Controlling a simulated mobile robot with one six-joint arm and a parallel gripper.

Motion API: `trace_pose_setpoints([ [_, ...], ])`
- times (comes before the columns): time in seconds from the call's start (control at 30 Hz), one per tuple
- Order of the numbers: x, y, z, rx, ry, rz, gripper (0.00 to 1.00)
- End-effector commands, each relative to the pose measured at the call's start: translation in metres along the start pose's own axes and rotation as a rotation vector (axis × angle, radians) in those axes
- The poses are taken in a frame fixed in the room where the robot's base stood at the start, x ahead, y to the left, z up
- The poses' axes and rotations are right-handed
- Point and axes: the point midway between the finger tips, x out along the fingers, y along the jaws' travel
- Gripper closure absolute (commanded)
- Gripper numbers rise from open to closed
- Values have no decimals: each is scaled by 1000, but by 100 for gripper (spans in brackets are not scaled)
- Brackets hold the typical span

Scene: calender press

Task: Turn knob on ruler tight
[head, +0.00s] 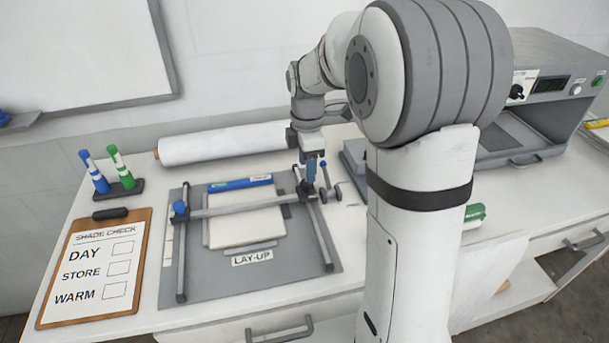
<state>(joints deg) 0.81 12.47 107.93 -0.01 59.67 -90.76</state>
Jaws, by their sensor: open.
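The ruler is a grey bar (240,209) lying across two side rails on the grey lay-up board (215,283). A blue knob (180,208) stands at its left end. A dark carriage (304,190) sits at its right end, on the right rail (321,238). My gripper (312,175) points down over this right end, small in the head view. It is open. Whether a knob stands between its fingers, and whether it touches anything, I cannot tell. A white sheet (246,228) lies under the bar.
A press (545,90) is at right. My arm hides the table's middle right.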

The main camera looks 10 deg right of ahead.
Motion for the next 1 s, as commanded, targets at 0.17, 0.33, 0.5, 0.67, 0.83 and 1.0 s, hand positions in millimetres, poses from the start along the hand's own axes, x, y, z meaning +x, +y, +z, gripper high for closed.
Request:
trace_pose_setpoints([
  [0.17, 28, 0, 0, 1, 0, -2, 48],
  [0.33, 42, 0, 0, 1, 0, 0, 48],
  [0.5, 45, 0, -1, 1, 0, 1, 48],
  [0.67, 45, 0, -1, 1, 0, 1, 50],
  [0.83, 45, 0, -1, 1, 0, 1, 64],
  [1.0, 45, 0, -1, 1, 0, 1, 78],
])
